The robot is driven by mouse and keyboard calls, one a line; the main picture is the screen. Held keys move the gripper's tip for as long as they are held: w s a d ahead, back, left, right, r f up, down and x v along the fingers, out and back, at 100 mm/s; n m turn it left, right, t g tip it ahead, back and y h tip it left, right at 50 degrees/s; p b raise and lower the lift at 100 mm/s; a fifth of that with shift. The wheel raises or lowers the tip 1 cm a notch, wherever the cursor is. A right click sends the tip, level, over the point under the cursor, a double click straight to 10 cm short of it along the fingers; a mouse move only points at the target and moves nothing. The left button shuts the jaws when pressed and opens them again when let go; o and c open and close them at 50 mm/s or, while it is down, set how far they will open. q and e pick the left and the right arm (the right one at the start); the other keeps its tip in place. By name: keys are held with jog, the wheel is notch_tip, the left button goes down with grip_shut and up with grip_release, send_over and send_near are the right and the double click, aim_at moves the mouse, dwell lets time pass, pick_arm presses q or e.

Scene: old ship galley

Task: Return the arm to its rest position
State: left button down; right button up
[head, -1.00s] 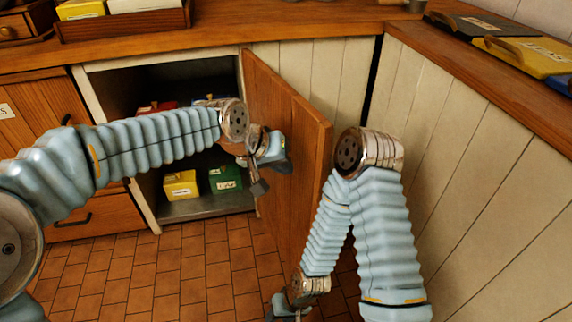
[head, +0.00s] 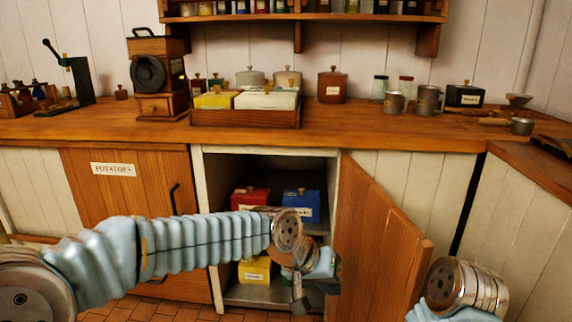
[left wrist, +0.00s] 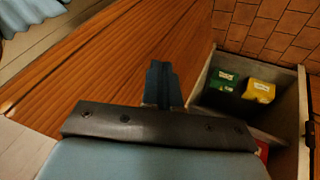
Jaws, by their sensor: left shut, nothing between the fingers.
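My left arm (head: 190,244) reaches in from the left across the front of the open cupboard. Its gripper (head: 301,304) points down in front of the cupboard opening, left of the open wooden door (head: 375,235). The gripper is shut and empty. In the left wrist view its closed fingers (left wrist: 162,84) show against the door's wood, with the cupboard to the right. Of my right arm only a silver joint (head: 465,287) and part of a blue link show at the lower right; its gripper is out of view.
The cupboard holds a red box (head: 250,198), a blue box (head: 301,204) and a yellow box (head: 255,269); a green box (left wrist: 223,81) shows in the wrist view. Above is a wooden counter (head: 400,130) with a grinder (head: 158,75), jars and mugs. The open door stands between my arms.

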pick_arm(q)
jog(key=a+f+n, duration=0.1)
jog(key=a+f, duration=0.3)
jog(key=f, duration=0.4)
jog(key=a+f+n+y, duration=0.1)
jog(key=a+f, duration=0.2)
jog(key=f, duration=0.5)
jog(key=a+f+n, duration=0.1)
jog(key=a+f, duration=0.3)
jog(key=f, duration=0.5)
jog(key=s+a+f+n+g, duration=0.1)
jog(key=s+a+f, duration=0.4)
jog(key=s+f, duration=0.2)
jog(key=s+a+f+n+y, duration=0.1)
jog(key=s+a+f+n, duration=0.1)
jog(key=s+a+f, duration=0.3)
jog(key=s+f, duration=0.3)
jog(key=shift+s+a+f+g, duration=0.15)
jog(key=shift+s+a+g, duration=0.1)
jog(key=shift+s+g, duration=0.15)
